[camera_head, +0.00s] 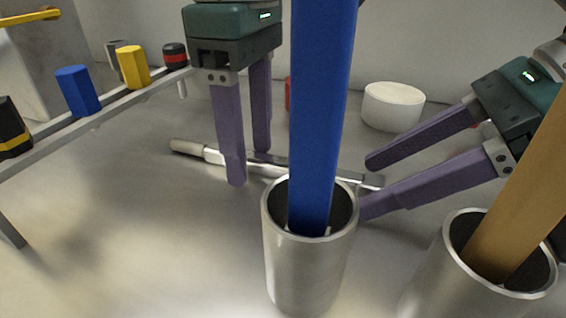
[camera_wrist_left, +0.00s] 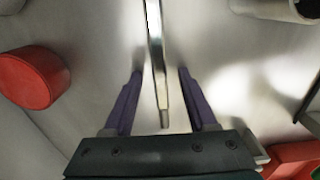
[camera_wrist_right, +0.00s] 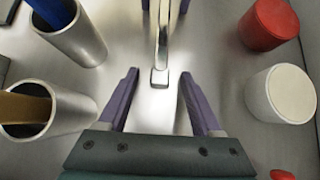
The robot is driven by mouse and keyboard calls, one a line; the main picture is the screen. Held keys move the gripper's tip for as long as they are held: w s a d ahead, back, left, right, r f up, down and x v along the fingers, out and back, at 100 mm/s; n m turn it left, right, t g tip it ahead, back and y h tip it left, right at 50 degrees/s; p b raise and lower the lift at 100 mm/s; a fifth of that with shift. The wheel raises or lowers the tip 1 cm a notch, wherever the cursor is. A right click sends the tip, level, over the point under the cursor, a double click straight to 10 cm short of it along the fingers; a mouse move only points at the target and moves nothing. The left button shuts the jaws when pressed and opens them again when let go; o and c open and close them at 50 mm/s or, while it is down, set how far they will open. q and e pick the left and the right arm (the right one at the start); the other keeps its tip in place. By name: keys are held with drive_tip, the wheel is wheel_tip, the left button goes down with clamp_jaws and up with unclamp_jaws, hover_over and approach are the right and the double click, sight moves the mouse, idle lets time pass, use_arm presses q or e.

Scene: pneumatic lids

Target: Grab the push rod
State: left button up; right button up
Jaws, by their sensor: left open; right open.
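The push rod (camera_head: 213,156) is a thin metallic bar lying on the grey surface, running left to right behind the blue bar's cylinder. My left gripper (camera_head: 248,167) points down with its purple fingers open on either side of the rod. In the left wrist view, the rod (camera_wrist_left: 157,50) runs between the fingertips (camera_wrist_left: 160,74). My right gripper (camera_head: 368,186) is open near the rod's right end. In the right wrist view, the rod's end (camera_wrist_right: 160,78) lies around fingertip level, between the open fingers (camera_wrist_right: 160,75). The blue bar hides part of the rod in the head view.
A grey cylinder (camera_head: 284,270) holds an upright blue bar (camera_head: 318,110) in front of the rod. Another cylinder (camera_head: 432,285) holds an orange-brown bar (camera_head: 520,210). A white round lid (camera_head: 393,107) stands behind. A rack (camera_head: 118,105) with colored pegs stands at left.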

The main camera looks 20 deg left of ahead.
use_arm(q)
drive_tip(key=c, duration=0.9)
use_arm(e)
drive_tip(key=c, duration=0.9)
use_arm(q)
clamp_jaws()
use_arm(e)
clamp_jaws()
